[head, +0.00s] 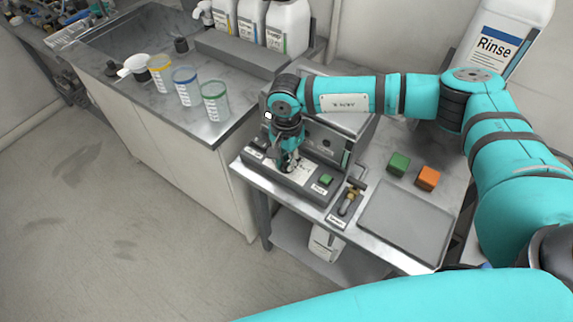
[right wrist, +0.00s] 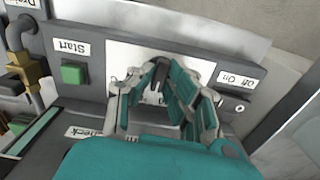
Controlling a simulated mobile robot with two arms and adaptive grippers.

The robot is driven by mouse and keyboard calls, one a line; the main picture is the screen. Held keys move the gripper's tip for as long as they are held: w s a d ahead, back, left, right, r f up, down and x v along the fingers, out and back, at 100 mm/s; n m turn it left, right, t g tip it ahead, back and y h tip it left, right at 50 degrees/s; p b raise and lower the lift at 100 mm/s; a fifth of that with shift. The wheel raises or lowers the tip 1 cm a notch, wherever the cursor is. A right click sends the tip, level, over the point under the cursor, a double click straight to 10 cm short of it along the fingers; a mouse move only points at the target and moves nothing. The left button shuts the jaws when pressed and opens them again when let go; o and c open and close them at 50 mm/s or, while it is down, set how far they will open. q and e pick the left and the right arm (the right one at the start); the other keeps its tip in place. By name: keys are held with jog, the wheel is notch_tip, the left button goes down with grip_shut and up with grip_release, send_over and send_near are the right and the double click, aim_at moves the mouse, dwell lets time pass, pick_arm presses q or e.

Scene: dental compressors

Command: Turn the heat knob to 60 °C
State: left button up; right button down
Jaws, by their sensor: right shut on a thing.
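The heat knob (right wrist: 160,72) is a dark knob on a white dial plate (right wrist: 118,58) on the machine's grey front panel (head: 305,186). In the right wrist view it sits between the fingers of my right gripper (right wrist: 163,82), which is shut on it. In the head view my right gripper (head: 289,165) reaches down onto the panel from above. The fingers cover much of the dial, so the knob's pointer and the temperature marks cannot be read. My left gripper is not in view.
A green Start button (right wrist: 74,74) and an Off/On switch (right wrist: 237,106) flank the dial. A brass drain valve (head: 350,196) is beside the panel. Green (head: 399,163) and orange (head: 427,178) cubes lie behind a grey tray (head: 408,222). Several bottles and cups stand on the left counter.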

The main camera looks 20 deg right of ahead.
aim_at(286, 163)
jog(key=m+b, duration=0.4)
jog(key=m, duration=0.2)
jog(key=shift+w+f+b, duration=0.1)
jog(key=shift+b, duration=0.3)
jog(key=m+b, duration=0.1)
jog(key=m, duration=0.2)
jog(key=shift+b, duration=0.4)
jog(key=shift+r+m+b, duration=0.2)
jog(key=shift+m+b, duration=0.25)
jog(key=shift+m, duration=0.55)
jog(key=c, duration=1.3)
grip_release()
notch_tip(286, 163, up, 12)
jog(key=shift+f, duration=0.1)
